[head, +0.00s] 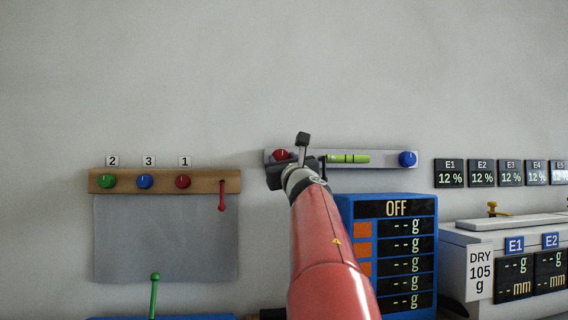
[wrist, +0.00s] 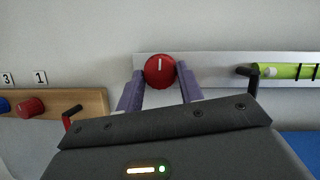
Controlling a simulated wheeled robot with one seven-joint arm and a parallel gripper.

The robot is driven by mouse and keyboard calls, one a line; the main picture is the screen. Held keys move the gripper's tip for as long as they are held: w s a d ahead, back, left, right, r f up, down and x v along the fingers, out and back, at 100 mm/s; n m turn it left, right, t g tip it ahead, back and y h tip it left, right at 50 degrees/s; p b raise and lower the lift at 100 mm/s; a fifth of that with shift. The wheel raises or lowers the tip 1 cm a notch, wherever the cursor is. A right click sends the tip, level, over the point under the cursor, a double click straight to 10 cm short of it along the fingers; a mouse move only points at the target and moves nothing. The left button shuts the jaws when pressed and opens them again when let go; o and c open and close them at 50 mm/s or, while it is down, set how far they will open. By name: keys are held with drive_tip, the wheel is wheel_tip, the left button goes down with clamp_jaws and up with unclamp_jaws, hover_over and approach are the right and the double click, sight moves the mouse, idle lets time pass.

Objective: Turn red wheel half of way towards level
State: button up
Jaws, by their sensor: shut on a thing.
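The red wheel (wrist: 159,70) is a red knob with a white mark, at the left end of a grey wall bar (wrist: 215,68). In the wrist view its mark points nearly straight up. My gripper (wrist: 160,83) is shut on the red wheel, with one purple finger on each side of it. In the head view the red wheel (head: 281,155) shows just above my gripper, partly hidden by it. A green spirit level (head: 348,158) sits on the same bar, right of the wheel; it also shows in the wrist view (wrist: 290,71). Its bubble is too small to judge.
A blue knob (head: 408,159) is at the bar's right end. A wooden board (head: 205,186) with green, blue and red knobs hangs at the left. A blue box reading OFF (head: 345,208) stands below the bar. The wall above is clear.

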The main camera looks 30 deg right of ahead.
drive_tip(key=m+g+h, duration=0.1)
drive_tip(key=m+h, duration=0.1)
drive_tip(key=m, duration=0.2)
drive_tip(key=m+g+h, duration=0.1)
drive_tip(key=m+h, duration=0.1)
drive_tip(key=m, duration=0.2)
drive_tip(key=m+g+h+b, duration=0.1)
drive_tip(key=m+h, duration=0.1)
drive_tip(key=m, duration=0.2)
drive_tip(key=shift+w+a+r+m, duration=0.1)
drive_tip(key=shift+a+r+m, duration=0.05)
drive_tip(key=shift+a+m, duration=0.15)
drive_tip(key=m+g, duration=0.1)
drive_tip(key=m, duration=0.1)
drive_tip(key=m+p, duration=0.1)
drive_tip(key=m, duration=0.1)
drive_tip(key=m+g+h+p, duration=0.1)
drive_tip(key=m, duration=0.2)
drive_tip(key=shift+a+r+g, duration=0.15)
drive_tip(key=shift+r+g, duration=0.1)
drive_tip(key=shift+g, duration=0.05)
drive_tip(key=m+g+p, duration=0.1)
drive_tip(key=m, duration=0.3)
drive_tip(key=shift+m+g, duration=0.4)
drive_tip(key=o, duration=1)
